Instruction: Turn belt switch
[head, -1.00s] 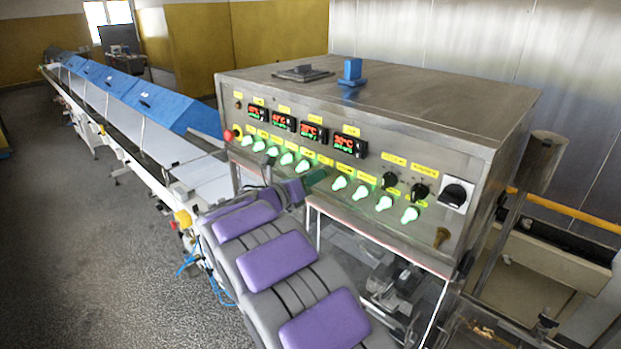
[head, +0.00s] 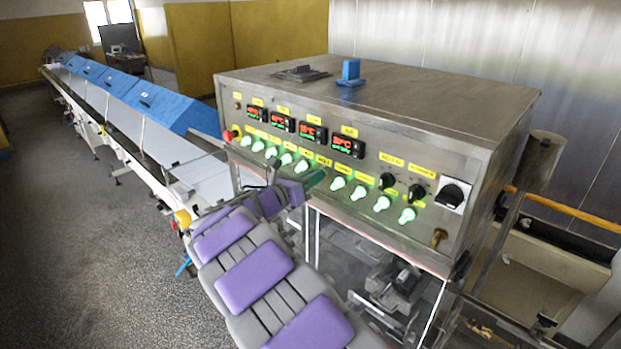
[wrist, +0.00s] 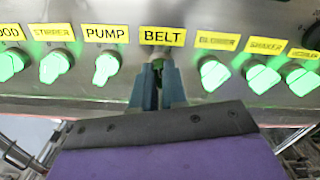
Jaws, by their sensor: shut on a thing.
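The belt switch (wrist: 158,66) sits under the yellow BELT label (wrist: 162,35) in the wrist view. My gripper (wrist: 158,78) is shut on it, with one blue-grey finger on each side. The fingers hide most of the switch, and its turn angle cannot be made out. In the head view my gripper (head: 314,180) is at the lower edge of the control panel (head: 425,235), between the left and right groups of green-lit switches. The belt switch is hidden there behind my gripper.
The lit pump switch (wrist: 106,68) is left of my gripper and the lit blower switch (wrist: 213,74) is right. A red button (head: 229,135) is at the panel's left end. A long conveyor with blue covers (head: 165,105) runs back left. Grey floor is clear at left.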

